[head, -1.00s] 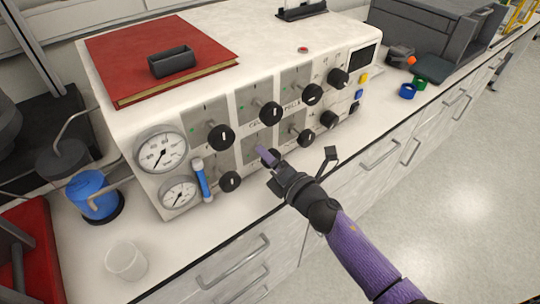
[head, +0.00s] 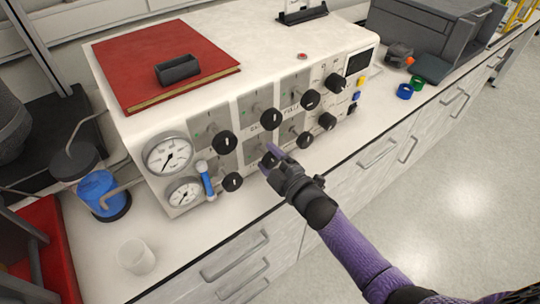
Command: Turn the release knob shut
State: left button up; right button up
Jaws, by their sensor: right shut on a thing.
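The white reactor control box has two rows of black knobs on its front panel. My right gripper (head: 270,157) reaches up from the lower right to the lower row. It is shut on a black knob (head: 269,161), the second from the left in that row, and its fingers and body hide part of the knob. The labels are too small to read, so I cannot tell which knob is the release knob. The other lower knobs, such as the leftmost one (head: 232,182), stand clear of it. My left gripper is not in view.
Two round gauges (head: 168,155) and a blue-and-white tube (head: 206,180) are left of the knobs. A red book (head: 130,60) with a dark block (head: 177,69) lies on top. A white cup (head: 137,256) and a blue vessel (head: 100,194) stand at the left.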

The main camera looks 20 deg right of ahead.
jog(key=shift+m+p, duration=0.45)
jog(key=shift+m, duration=1.25)
jog(key=o, duration=1.3)
jog(key=p+v, duration=0.2)
jog(key=v, duration=0.8)
